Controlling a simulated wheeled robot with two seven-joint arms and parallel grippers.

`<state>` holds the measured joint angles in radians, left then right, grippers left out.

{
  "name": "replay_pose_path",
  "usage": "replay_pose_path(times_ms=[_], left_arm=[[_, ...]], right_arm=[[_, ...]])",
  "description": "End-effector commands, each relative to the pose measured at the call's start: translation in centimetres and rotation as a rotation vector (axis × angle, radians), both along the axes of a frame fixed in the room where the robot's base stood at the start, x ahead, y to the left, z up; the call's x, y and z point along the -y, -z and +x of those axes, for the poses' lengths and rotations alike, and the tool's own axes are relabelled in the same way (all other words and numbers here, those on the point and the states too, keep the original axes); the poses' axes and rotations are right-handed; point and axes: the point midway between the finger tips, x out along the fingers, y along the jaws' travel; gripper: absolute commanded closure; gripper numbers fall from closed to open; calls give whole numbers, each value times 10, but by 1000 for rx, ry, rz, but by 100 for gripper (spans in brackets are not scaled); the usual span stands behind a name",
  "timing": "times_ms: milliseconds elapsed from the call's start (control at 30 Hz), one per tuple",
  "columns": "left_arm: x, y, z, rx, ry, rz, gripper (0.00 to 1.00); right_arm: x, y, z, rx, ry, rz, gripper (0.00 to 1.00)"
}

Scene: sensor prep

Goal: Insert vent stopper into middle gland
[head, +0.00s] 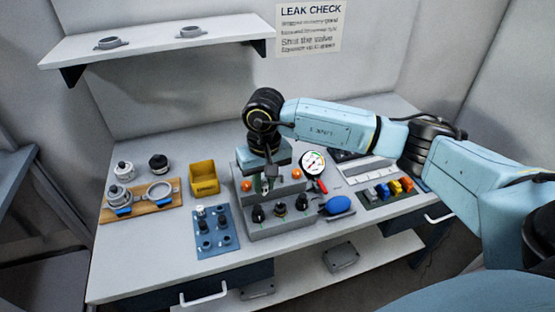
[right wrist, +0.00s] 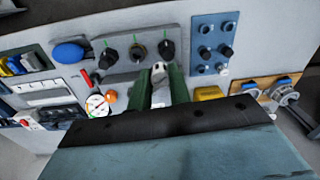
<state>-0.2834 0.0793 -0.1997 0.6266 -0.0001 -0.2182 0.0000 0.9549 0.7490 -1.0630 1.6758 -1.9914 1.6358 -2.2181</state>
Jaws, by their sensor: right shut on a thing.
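My right gripper (head: 266,188) hangs above the grey stepped block (head: 290,229), its arm coming in from the right. In the right wrist view its green fingers (right wrist: 159,84) are shut on a small pale grey piece, which I take to be the vent stopper (right wrist: 158,71). A row of three glands stands on the block's front step. The outer two (head: 258,214) (head: 302,202) carry black tops. My left gripper is out of view.
A blue plate (head: 228,246) with several small fittings lies left of the block. A yellow bin (head: 203,178) and a wooden board (head: 165,205) with fittings are further left. A blue bulb (head: 338,205) and a gauge (head: 313,162) stand close on the right.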

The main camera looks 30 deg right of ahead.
Motion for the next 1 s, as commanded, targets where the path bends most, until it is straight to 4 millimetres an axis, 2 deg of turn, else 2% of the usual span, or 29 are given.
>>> replay_pose_path(times_ms=[33, 100, 200, 300, 633, 1000], left_arm=[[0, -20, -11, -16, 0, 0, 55], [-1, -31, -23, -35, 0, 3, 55], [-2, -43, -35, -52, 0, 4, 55], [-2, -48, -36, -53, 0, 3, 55], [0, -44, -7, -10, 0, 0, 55], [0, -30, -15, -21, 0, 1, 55]], right_arm=[[9, -4, 3, -9, 28, -1, 97], [22, 2, 7, -11, 55, -7, 97], [37, 10, 9, -16, 83, -17, 97], [47, 16, 9, -18, 99, -25, 97], [51, 31, 9, -18, 104, -30, 97], [51, 58, 9, -19, 105, -29, 97]])
